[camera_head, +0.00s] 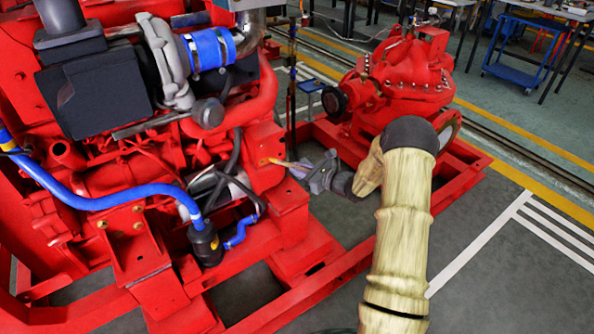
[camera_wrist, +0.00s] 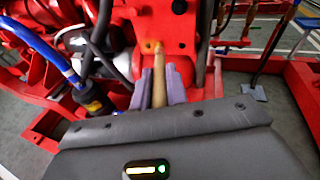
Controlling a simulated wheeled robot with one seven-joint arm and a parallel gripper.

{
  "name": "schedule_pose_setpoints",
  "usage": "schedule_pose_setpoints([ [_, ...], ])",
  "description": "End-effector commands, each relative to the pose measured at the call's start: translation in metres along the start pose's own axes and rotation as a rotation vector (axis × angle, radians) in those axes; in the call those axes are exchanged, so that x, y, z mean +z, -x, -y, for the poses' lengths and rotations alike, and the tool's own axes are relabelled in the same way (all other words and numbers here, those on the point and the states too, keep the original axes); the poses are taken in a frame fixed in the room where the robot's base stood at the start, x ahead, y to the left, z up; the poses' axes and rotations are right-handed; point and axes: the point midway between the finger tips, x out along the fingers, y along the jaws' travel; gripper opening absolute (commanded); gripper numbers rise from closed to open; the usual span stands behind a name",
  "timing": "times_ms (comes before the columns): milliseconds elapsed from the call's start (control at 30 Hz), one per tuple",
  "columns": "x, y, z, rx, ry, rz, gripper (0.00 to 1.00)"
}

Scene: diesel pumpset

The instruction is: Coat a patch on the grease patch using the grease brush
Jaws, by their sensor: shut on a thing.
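My gripper (camera_head: 304,172) reaches in from the right, between the red engine and the red pump. It is shut on the grease brush (camera_wrist: 158,75), a tan, stick-like thing held between the two purple-grey fingers; the gripper also shows in the wrist view (camera_wrist: 160,88). The brush (camera_head: 279,162) points left at the red engine block. Its tip is at or very near a small yellow-orange patch (camera_wrist: 151,47) on a red plate, likely the grease patch. I cannot tell whether the tip touches it.
The red engine (camera_head: 150,240) with a blue hose (camera_head: 100,200) and a black canister (camera_head: 205,243) fills the left. The red pump (camera_head: 405,75) stands right of the gripper. A red base frame (camera_head: 300,296) runs below. Grey floor at the lower right is clear.

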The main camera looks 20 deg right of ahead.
Motion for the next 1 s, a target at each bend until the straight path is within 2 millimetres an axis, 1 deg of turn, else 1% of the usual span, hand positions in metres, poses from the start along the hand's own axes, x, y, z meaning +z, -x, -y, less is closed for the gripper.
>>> schedule_pose_setpoints([
  [33, 0.000, 0.001, 0.005, -0.002, 0.002, 0.001, 0.00],
  [300, -0.002, 0.006, 0.022, -0.001, 0.001, 0.001, 0.00],
  [733, -0.003, 0.007, 0.026, -0.001, 0.001, 0.001, 0.00],
  [1000, -0.004, 0.012, 0.044, -0.002, 0.002, 0.002, 0.00],
])
